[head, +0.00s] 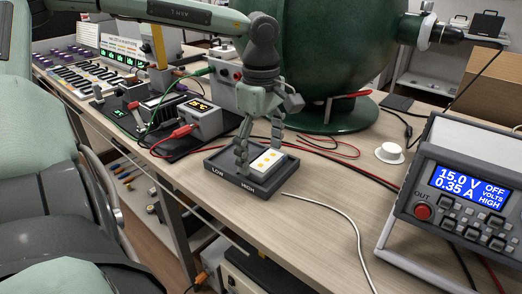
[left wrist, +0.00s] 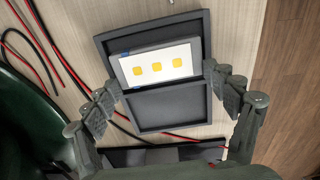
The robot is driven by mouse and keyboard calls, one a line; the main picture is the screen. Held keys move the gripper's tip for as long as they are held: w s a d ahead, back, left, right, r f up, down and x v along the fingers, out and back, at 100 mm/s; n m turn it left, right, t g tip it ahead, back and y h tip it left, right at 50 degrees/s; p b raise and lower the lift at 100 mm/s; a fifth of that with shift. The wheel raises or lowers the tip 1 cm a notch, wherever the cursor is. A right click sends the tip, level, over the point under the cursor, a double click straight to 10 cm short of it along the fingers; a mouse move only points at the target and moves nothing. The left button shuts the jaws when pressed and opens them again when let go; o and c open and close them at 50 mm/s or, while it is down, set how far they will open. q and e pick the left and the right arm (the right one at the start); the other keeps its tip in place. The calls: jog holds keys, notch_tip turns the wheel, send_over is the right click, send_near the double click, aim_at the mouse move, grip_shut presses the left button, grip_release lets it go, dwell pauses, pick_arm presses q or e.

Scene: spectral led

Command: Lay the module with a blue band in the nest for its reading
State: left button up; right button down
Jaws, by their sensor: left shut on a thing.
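The module (head: 266,161) is a pale block with a white face and yellow squares; it also shows in the left wrist view (left wrist: 155,65). Small blue marks show at its left end there. My left gripper (head: 260,148) is shut on it, a finger at each end. The nest is a dark shallow tray (head: 232,181) marked LOW and HIGH. The module is over or in its HIGH half, slightly turned against the rim (left wrist: 107,40); I cannot tell if it touches the floor. The other compartment (left wrist: 168,107) is empty. My right gripper is out of view.
A power supply (head: 465,190) reading 15.0 V stands at right, with a white lead (head: 340,213) before it. A white knob-like piece (head: 390,153) and a green sphere (head: 320,60) stand behind. Red and black cables cross the bench. Instruments (head: 195,118) stand left.

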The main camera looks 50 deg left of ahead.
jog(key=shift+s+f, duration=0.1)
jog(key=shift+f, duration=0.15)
pick_arm(q)
jog(key=shift+f, duration=0.1)
jog(key=o, duration=1.1)
jog(key=shift+o, duration=0.2)
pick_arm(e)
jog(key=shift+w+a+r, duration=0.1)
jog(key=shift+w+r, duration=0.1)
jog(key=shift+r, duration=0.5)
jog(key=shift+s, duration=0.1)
